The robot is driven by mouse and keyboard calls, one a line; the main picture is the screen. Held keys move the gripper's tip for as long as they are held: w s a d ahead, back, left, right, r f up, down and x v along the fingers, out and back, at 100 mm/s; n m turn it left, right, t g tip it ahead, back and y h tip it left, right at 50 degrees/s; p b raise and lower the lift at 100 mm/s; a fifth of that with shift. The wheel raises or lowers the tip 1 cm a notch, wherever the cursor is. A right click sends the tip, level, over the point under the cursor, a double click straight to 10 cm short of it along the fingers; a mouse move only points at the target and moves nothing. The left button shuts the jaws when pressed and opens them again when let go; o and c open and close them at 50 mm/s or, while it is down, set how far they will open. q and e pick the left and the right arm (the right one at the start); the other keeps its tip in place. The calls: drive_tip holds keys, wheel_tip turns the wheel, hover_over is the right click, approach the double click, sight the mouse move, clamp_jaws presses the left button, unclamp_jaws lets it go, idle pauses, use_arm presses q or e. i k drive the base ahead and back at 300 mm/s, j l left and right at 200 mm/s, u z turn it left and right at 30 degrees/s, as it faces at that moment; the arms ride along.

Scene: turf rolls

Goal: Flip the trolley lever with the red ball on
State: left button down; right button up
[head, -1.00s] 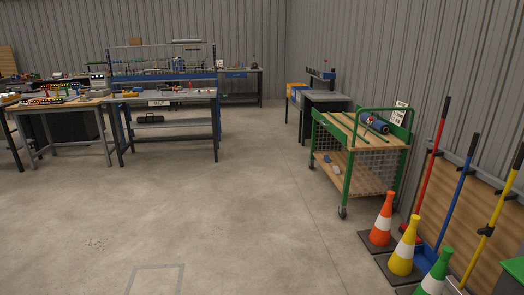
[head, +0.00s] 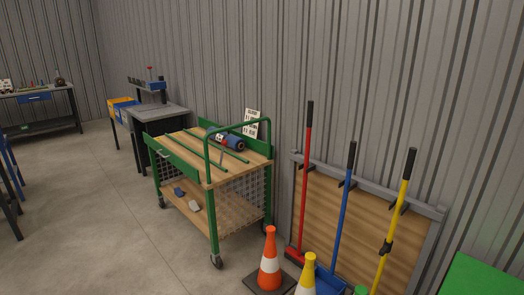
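The green trolley (head: 213,222) with wooden shelves stands by the corrugated wall, a little left of the middle of the head view. Neither of my grippers is in view.
Red, blue and yellow-handled tools lean at a wooden panel (head: 330,215). A grey bench (head: 160,112) is behind. Floor (head: 90,225) left of the trolley is clear.

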sight(224, 142)
drive_tip(key=i+l+z, duration=0.15)
drive_tip(key=i+z, duration=0.35)
drive_tip(key=i, duration=0.4)
drive_tip(key=i+j+z, duration=0.2)
drive_tip(key=i+z, duration=0.25)
drive_tip(key=i, duration=0.45)
drive_tip(key=u, duration=0.2)
drive_tip(key=i, duration=0.05)
